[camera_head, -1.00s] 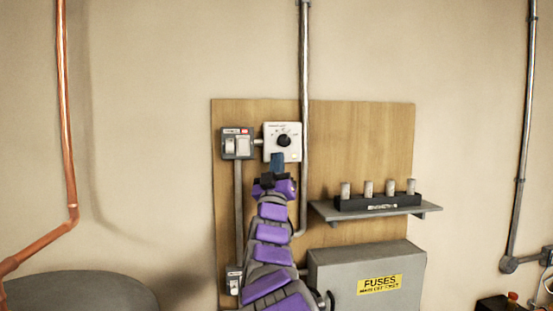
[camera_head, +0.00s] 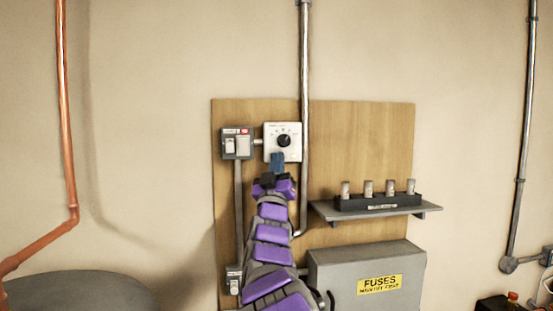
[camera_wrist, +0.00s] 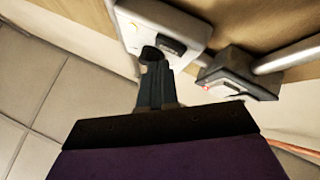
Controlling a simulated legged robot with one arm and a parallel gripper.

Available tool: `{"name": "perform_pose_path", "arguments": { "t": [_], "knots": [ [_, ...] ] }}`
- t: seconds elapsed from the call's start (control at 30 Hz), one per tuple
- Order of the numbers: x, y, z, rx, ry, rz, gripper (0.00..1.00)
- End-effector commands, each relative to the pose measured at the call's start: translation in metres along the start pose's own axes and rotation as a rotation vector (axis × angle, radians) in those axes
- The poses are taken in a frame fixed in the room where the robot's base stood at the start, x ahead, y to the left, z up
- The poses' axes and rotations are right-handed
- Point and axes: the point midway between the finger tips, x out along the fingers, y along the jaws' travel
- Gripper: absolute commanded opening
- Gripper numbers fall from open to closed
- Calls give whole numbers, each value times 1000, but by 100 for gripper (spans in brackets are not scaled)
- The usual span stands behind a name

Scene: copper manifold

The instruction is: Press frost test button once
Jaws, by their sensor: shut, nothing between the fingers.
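A white control box (camera_head: 270,130) with a black round dial (camera_head: 284,141) is mounted on the wooden backboard. In the wrist view the white box (camera_wrist: 195,28) is at the top, with a dark label and a round black part on its face. My gripper (camera_head: 277,158) is shut and empty, its fingertips just below the dial and over the box's lower edge. In the wrist view the gripper (camera_wrist: 153,68) ends close to the round black part; I cannot tell whether they touch. I cannot make out a separate frost test button; the fingers cover the lower part of the box.
A grey switch box (camera_head: 229,146) with a red mark sits just left of the white box. A metal conduit (camera_head: 304,80) runs down close on its right. A shelf (camera_head: 430,208) with fuses and a grey fuse box (camera_head: 340,264) are lower right.

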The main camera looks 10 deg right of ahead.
Motion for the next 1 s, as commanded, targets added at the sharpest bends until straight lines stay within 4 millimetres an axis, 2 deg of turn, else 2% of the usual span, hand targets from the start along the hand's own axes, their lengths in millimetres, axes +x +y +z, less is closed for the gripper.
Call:
{"name": "perform_pose_path", "arguments": {
  "t": [1.0],
  "knots": [
    [8, -2, 4, 0, 0, 0, 0]
  ]
}}
